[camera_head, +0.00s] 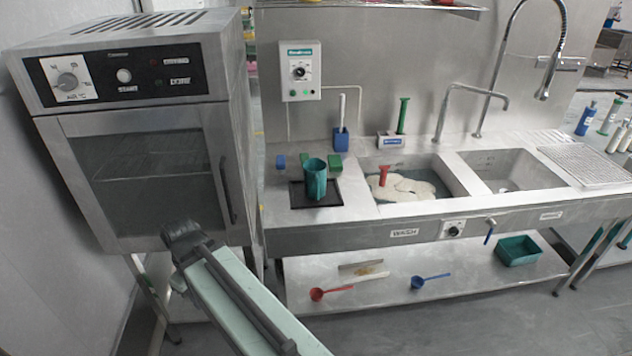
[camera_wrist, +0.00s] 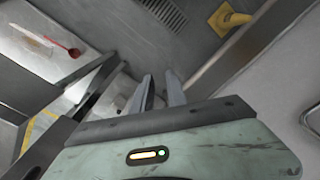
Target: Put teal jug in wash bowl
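The teal jug (camera_head: 315,183) stands upright on a black mat (camera_head: 298,200) at the left end of the steel counter. The wash bowl (camera_head: 447,189) is the left sink basin, above a WASH label, with white foam and a red object in it. My gripper (camera_wrist: 159,84) shows in the wrist view with two fingers apart and nothing between them. It points down toward the floor, away from the jug. In the head view my arm reaches up in front of the oven, and I cannot make out the fingers there.
A steel oven (camera_head: 150,150) stands left of the counter. Green blocks (camera_head: 335,162) and a blue block sit behind the jug. A second basin (camera_head: 505,180) and a tall faucet (camera_head: 560,40) are to the right. The lower shelf holds a red scoop (camera_head: 318,294) and blue scoop (camera_head: 418,283).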

